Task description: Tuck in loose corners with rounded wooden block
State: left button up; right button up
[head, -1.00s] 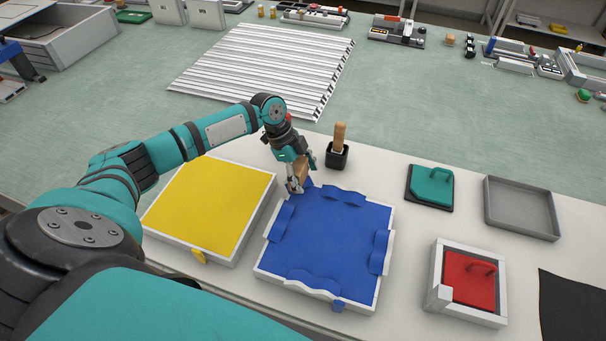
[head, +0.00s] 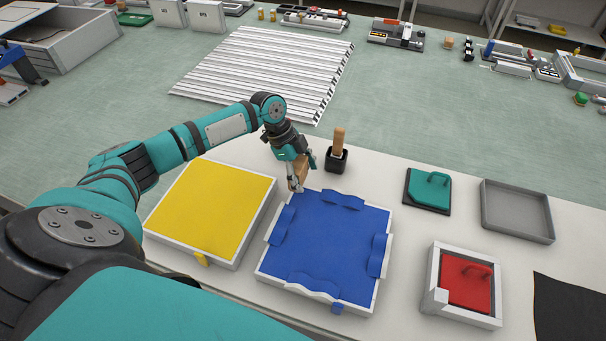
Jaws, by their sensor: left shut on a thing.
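The wooden block (head: 298,174) is in my left gripper (head: 297,183), which is shut on it. The gripper points down at the far left corner of the white frame with blue fabric (head: 325,240). Whether the block touches the fabric cannot be told. The blue sheet has raised wavy flaps along its sides, such as the far flap (head: 343,199) and right flap (head: 378,256). A small blue tab (head: 337,307) sticks out at the near right corner. The far left corner shows no blue tab. My right gripper is not in view.
A white frame with a smooth yellow sheet (head: 212,210) lies left of the blue one. A black holder (head: 336,160) with a wooden handle stands just behind. A teal handled pad (head: 428,190), grey tray (head: 517,212) and red handled pad in a white frame (head: 466,284) lie right.

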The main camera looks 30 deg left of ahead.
aim_at(303, 165)
pick_arm(q)
jog(key=shift+r+p, duration=1.75)
jog(key=shift+r, duration=0.55)
